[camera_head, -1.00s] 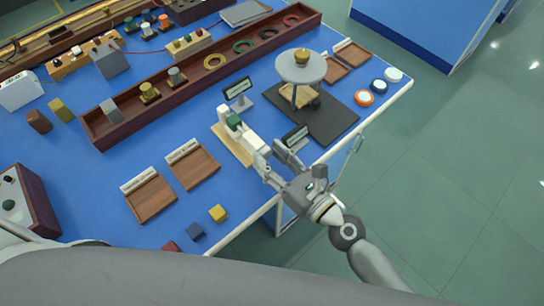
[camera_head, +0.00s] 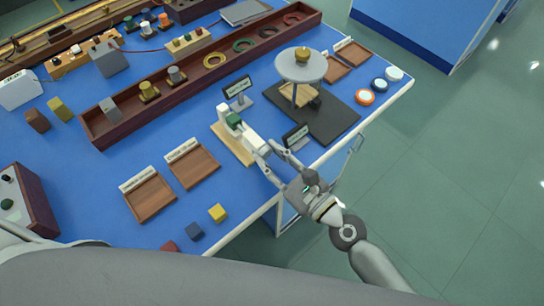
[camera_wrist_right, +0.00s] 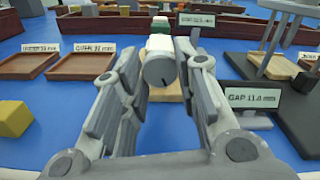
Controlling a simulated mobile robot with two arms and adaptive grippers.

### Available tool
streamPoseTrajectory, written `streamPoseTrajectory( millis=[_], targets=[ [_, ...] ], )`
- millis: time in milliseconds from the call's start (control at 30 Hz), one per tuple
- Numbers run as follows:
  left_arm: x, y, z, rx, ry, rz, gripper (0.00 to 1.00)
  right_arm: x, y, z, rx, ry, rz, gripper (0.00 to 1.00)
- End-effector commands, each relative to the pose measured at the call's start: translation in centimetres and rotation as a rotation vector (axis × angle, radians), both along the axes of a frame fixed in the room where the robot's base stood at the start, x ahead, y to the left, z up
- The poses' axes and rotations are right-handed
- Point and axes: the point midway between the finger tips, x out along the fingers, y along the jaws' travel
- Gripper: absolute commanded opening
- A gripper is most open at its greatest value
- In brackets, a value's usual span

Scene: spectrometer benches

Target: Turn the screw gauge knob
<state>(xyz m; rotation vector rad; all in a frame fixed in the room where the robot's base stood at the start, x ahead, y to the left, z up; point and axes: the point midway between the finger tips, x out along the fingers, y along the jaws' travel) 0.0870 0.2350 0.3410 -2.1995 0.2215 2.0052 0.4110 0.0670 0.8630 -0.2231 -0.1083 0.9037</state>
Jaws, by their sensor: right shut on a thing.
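The screw gauge (camera_head: 224,112) is a white device with a green block (camera_head: 234,120) in it, on a pale wooden base (camera_head: 229,144) near the table's front edge. Its knob end points toward me. My right gripper (camera_head: 267,151) reaches it from the front right. In the wrist view the round grey knob (camera_wrist_right: 158,69) sits between the two fingertips of my right gripper (camera_wrist_right: 161,62), which are shut on it from both sides. The far part of the gauge is partly hidden behind the knob. My left gripper is not in view.
A "GAP" sign (camera_wrist_right: 252,102) stands close to the right of the gripper. A dark mat (camera_head: 335,120) with a round-topped stand (camera_head: 301,66) is farther right. Two wooden trays (camera_head: 150,199) (camera_head: 193,166) lie left of the gauge. Small cubes (camera_head: 218,213) sit near the front edge.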

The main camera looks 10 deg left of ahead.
Motion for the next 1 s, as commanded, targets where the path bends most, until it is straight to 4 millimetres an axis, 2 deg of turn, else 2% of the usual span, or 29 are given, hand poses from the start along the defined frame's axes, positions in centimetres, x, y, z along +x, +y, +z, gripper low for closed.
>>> streamPoseTrajectory(
  millis=[1000],
  targets=[
    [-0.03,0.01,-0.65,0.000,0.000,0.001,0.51,-0.02,0.03,0.01,-0.597,-0.766,0.001,0.04]
  ],
)
